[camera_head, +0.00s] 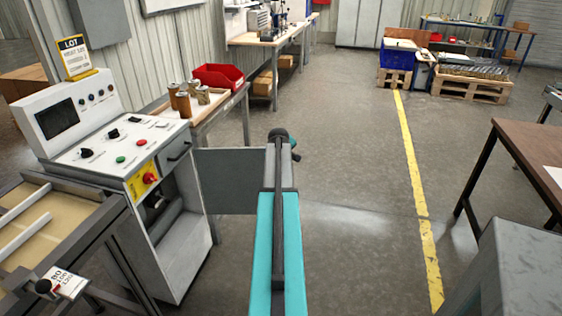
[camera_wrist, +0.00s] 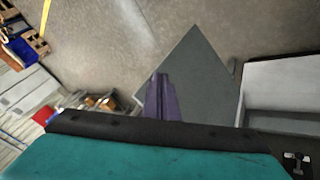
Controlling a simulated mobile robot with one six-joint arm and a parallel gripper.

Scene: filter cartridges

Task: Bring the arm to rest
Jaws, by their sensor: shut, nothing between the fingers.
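My teal arm (camera_head: 278,240) reaches forward in the head view, ending in a dark joint (camera_head: 279,134) above open floor. My gripper (camera_wrist: 158,82) shows in the wrist view as two narrow purple-grey fingers close together, shut and empty. A teal and black part of my arm fills the bottom of that view. In the head view the fingers cannot be made out. The gripper is apart from the cartridges. Several brown and metal filter cartridges (camera_head: 184,104) stand upright on a bench at left.
A control cabinet (camera_head: 100,140) stands at left, beside the bench (camera_head: 215,112) with a red bin (camera_head: 219,76). A grey panel (camera_head: 232,180) is close left of my arm. A brown table (camera_head: 535,160) is at right. The floor by the yellow line (camera_head: 412,165) is clear.

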